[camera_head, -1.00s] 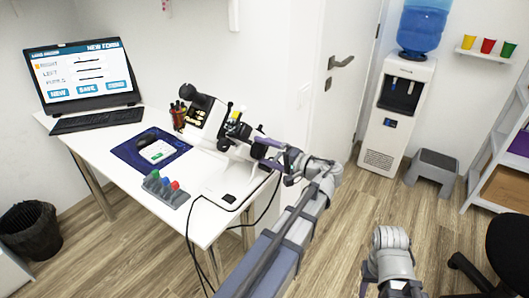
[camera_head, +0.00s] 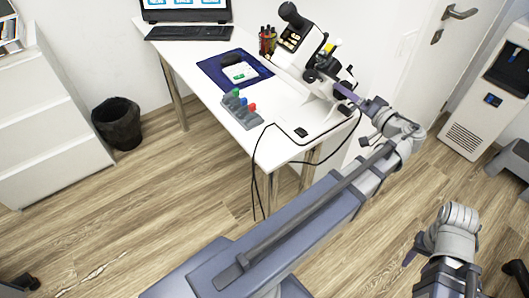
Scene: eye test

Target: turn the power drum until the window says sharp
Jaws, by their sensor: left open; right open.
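The white instrument (camera_head: 313,50) with a black eyepiece and dark knobs stands at the desk's right end. A dark round part (camera_head: 311,76) sits low on its side; I cannot tell whether it is the power drum. No window text is readable. My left gripper (camera_head: 350,112) is open at the instrument's right side. One purple finger reaches close to the instrument; I cannot tell whether it touches. The arm hides nothing of the instrument's left side. My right gripper (camera_head: 411,256) is open and empty, low at the right, over the floor and away from the desk.
The white desk (camera_head: 205,77) also holds a laptop (camera_head: 187,20), a blue mat (camera_head: 212,70), a grey rack with coloured caps (camera_head: 239,111) and a pen holder (camera_head: 267,42). Black cables hang over its front edge. A bin (camera_head: 117,123) and white drawers (camera_head: 45,100) stand left.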

